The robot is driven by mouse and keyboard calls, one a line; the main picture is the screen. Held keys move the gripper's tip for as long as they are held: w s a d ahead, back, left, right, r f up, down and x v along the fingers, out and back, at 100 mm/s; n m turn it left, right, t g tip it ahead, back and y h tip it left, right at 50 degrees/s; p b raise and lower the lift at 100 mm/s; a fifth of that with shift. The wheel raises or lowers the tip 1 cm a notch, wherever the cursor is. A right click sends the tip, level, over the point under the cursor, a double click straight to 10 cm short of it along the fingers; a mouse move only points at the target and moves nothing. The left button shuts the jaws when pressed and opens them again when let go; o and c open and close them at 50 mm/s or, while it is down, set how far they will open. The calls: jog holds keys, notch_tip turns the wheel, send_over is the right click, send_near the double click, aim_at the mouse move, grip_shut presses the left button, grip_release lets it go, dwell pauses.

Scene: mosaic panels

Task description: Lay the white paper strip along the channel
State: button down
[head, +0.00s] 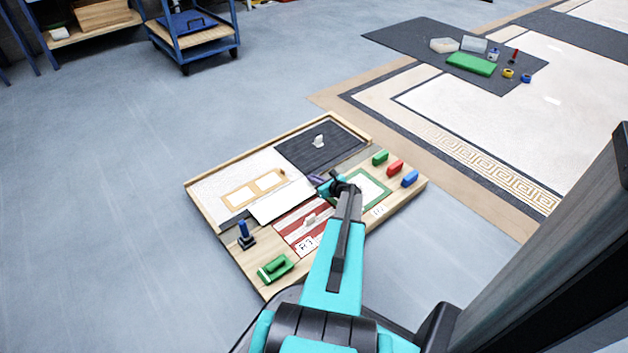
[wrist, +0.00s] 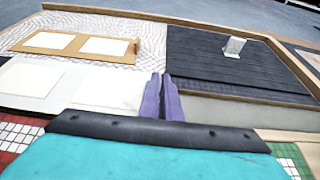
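Plain white sheet-like pieces (head: 282,204) lie on the board, left of my gripper; in the wrist view they show as flat white areas (wrist: 112,86) at the left. I cannot tell which is the paper strip. A pale smooth band (wrist: 240,112) runs below the dark panel at the right in the wrist view; I cannot tell whether it is the channel. My gripper (wrist: 163,88) has purple fingers, side by side with only a thin dark line between them and nothing visible held. It is over the middle of the board, between the white pieces and the pale band.
The board has a raised wooden rim (head: 243,153). A dark slatted panel (head: 318,148) with a small white handle lies at its back. A tan frame (head: 256,189) lies at left. Green, red and blue blocks (head: 395,167) stand at right. A green-handled tool (head: 275,268) lies in front.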

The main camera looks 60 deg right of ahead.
jog(key=shift+f, duration=0.6)
jog(key=c, duration=2)
grip_release()
jog(key=shift+r, duration=0.1)
jog(key=shift+r, duration=0.55)
jog(key=p+v, duration=0.4)
jog(key=v, duration=0.6)
jog(key=shift+s+a+r, duration=0.1)
jog(key=shift+s+r, duration=0.15)
jog(key=shift+s+a+r+p, duration=0.15)
jog(key=shift+s+p, duration=0.15)
jog(key=shift+s, duration=0.35)
